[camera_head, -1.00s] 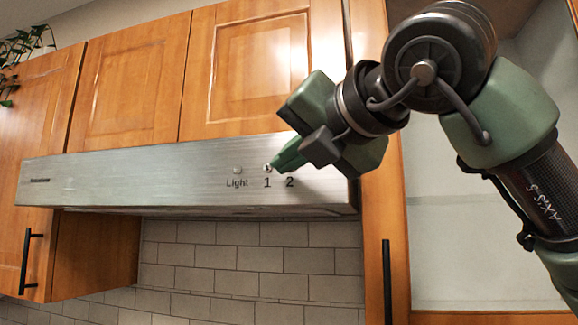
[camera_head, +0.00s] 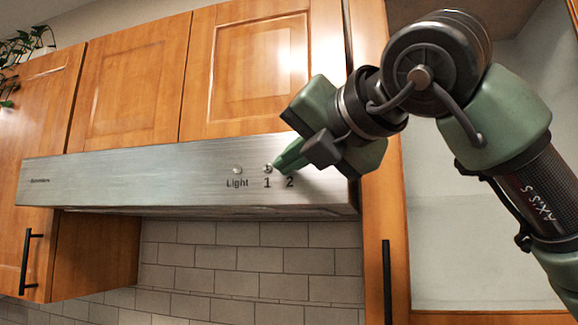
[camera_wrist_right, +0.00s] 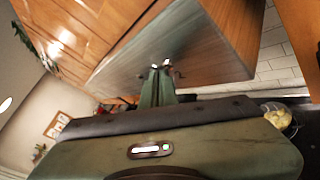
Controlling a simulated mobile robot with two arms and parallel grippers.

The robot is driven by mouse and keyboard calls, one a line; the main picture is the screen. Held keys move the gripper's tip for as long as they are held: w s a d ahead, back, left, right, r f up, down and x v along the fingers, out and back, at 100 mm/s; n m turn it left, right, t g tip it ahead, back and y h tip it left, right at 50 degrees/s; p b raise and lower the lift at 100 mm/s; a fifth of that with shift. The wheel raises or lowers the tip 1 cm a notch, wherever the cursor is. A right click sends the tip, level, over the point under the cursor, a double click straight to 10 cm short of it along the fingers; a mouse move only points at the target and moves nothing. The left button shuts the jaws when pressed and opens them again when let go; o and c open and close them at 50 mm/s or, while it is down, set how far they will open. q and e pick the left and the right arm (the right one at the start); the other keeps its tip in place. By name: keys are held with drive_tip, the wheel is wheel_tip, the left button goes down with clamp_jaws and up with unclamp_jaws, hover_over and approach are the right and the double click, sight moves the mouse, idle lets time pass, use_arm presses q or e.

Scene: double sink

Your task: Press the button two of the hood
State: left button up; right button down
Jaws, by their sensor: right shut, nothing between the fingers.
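The hood (camera_head: 130,180) is a brushed metal box under the wooden cabinets, and its front carries the labels "Light", "1" and "2". A round button (camera_head: 238,170) sits above "Light" and another button (camera_head: 268,168) above "1". The spot above the "2" label (camera_head: 290,182) is covered by my right gripper (camera_head: 278,167), so button two is hidden in the head view. The right gripper is shut and empty, with its fingertips at the hood front. In the right wrist view the shut fingers (camera_wrist_right: 156,78) point at the hood (camera_wrist_right: 205,45), close to small shiny buttons (camera_wrist_right: 167,63). I cannot tell whether they touch.
Wooden cabinets (camera_head: 130,85) stand above the hood, and a tiled wall (camera_head: 250,260) lies below it. A black handle (camera_head: 387,280) is on the wood at the right. A plant (camera_head: 25,45) sits at the upper left. A bowl (camera_wrist_right: 278,117) shows in the wrist view.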

drive_tip(key=shift+w, duration=0.15)
drive_tip(key=shift+s+a+b, duration=0.2)
drive_tip(key=shift+s+b, duration=0.2)
drive_tip(key=shift+s, duration=0.25)
drive_tip(key=shift+s+a+b, duration=0.3)
drive_tip(key=shift+s+b, duration=0.1)
drive_tip(key=shift+s, duration=0.55)
drive_tip(key=shift+s+a+b, duration=0.3)
drive_tip(key=shift+s+b, duration=0.15)
drive_tip(key=shift+s, duration=0.5)
drive_tip(key=shift+s+a+b, duration=0.3)
drive_tip(key=shift+s+b, duration=0.1)
drive_tip(key=shift+s, duration=0.55)
